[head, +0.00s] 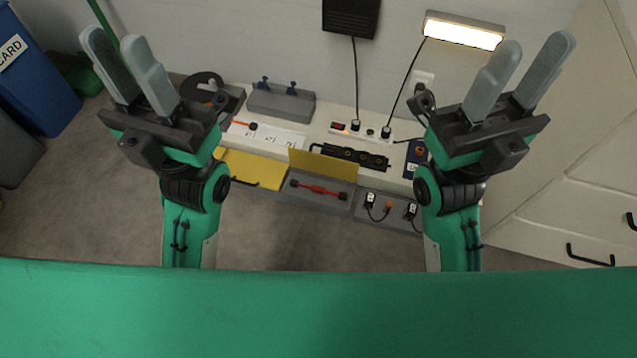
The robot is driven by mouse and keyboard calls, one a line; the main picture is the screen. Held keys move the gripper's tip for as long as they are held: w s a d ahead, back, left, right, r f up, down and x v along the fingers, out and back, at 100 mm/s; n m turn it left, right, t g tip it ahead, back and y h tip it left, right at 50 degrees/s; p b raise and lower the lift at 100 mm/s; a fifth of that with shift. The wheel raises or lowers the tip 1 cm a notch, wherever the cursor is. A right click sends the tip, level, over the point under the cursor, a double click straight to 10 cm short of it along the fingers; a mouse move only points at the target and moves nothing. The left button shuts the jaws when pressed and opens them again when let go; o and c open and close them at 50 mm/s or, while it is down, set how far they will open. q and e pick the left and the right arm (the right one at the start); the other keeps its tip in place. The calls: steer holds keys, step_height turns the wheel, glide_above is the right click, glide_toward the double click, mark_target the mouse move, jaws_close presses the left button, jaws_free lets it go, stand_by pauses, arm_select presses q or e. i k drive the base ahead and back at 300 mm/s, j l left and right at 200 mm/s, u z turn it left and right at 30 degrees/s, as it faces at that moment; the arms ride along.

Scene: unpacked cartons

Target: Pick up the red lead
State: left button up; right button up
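A red lead (318,189) with darker ends lies in a grey open tray (301,201) at the front of the low bench, below an upright yellow flap. My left gripper (113,40) is raised at the upper left, its two grey fingers apart with nothing between them. My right gripper (532,48) is raised at the upper right, also open and empty. Both grippers are well away from the red lead. A smaller orange-red piece (243,124) lies by a white marked sheet (268,137); what it is cannot be told.
A black multi-socket strip (349,157) lies behind the yellow flap (322,165). A tray with plugs (376,214) is to the right. A white power strip (362,133), with cords rising, lies further back. A yellow panel (252,168) is on the left. Cabinets stand right, a blue bin (40,75) left.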

mark_target(320, 190)
steer(key=i+l+u, duration=0.15)
steer(key=l, duration=0.15)
steer(key=i+l+u, duration=0.15)
steer(key=l, duration=0.2)
steer(key=i+l+u, duration=0.15)
steer(key=l, duration=0.15)
steer(key=l+u, duration=0.15)
steer(key=l, duration=0.2)
